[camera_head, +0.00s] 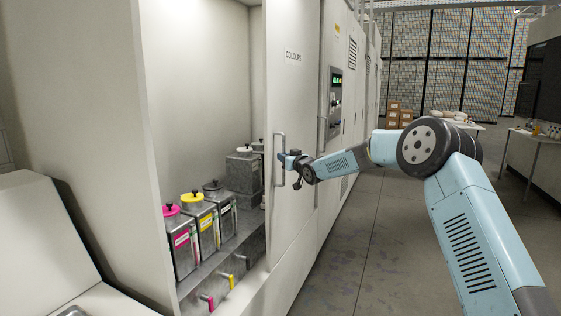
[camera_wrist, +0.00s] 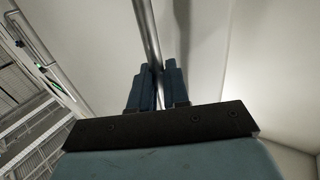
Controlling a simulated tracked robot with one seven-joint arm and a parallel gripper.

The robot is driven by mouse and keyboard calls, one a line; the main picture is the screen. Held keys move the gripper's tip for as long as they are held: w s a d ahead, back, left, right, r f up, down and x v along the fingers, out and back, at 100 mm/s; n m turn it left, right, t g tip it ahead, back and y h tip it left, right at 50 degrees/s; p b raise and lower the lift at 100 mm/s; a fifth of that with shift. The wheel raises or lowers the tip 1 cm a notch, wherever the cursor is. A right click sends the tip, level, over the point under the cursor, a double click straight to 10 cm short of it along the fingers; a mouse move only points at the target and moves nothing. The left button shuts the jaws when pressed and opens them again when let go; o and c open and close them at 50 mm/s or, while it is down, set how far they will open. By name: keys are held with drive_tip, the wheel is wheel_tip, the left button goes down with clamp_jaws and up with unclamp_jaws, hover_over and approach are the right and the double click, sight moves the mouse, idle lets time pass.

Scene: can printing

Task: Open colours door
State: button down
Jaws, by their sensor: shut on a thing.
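The colours door (camera_head: 296,90) is a pale panel labelled "COLOURS". It stands aside from the lit compartment, whose inside is exposed to the left. A metal bar handle (camera_head: 279,160) is upright on the door near its left edge. My gripper (camera_head: 285,162) is at the handle. In the wrist view the blue fingers (camera_wrist: 158,85) are shut around the handle bar (camera_wrist: 148,35). The fingers cover part of the bar.
Ink containers with pink (camera_head: 171,210), yellow (camera_head: 193,197) and dark (camera_head: 212,185) lids stand inside the compartment (camera_head: 200,80). A control panel (camera_head: 335,90) is right of the door. Grey floor (camera_head: 370,230) is clear beside the machine. Brown boxes (camera_head: 398,115) and tables stand farther back.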

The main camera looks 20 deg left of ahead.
drive_tip(key=shift+a, duration=0.35)
drive_tip(key=shift+a+r, duration=0.1)
drive_tip(key=c, duration=1.3)
unclamp_jaws()
drive_tip(key=shift+s+a, duration=0.15)
drive_tip(key=shift+c, duration=0.2)
drive_tip(key=shift+o, duration=0.6)
